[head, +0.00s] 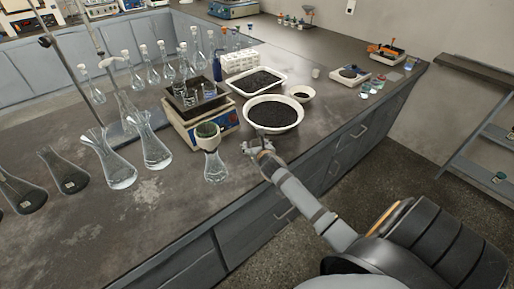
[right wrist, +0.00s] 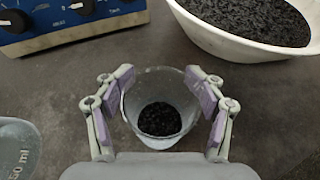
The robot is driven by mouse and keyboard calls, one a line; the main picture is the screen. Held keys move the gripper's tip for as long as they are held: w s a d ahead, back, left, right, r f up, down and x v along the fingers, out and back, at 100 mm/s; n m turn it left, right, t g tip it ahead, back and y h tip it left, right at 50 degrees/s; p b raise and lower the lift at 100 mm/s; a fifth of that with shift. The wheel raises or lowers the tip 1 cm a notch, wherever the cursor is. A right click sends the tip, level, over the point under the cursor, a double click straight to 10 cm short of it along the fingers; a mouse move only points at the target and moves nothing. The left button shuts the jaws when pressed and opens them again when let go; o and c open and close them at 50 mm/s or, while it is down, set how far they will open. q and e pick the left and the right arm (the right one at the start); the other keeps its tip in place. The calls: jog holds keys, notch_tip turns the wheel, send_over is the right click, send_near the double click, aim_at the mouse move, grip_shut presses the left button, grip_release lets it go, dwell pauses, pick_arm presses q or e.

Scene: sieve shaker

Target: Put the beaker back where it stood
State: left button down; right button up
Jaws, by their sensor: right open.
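In the right wrist view, the beaker (right wrist: 160,137) stands on the dark bench top, a clear cup with black granules at its bottom. My right gripper (right wrist: 159,74) is open, with one purple-padded finger on each side of the beaker. Whether the pads touch its wall I cannot tell. In the head view my right gripper (head: 256,147) is low over the bench, near its front edge. The beaker is too small and covered there to make out clearly. My left gripper is not in view.
A white bowl of black granules (head: 273,127) stands just behind the gripper. The blue-panelled shaker (head: 198,131) and a flask with a cup on top (head: 216,169) stand to its left. Several glass flasks crowd further left.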

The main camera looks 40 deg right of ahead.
jog(key=v, duration=1.2)
jog(key=shift+w, duration=0.1)
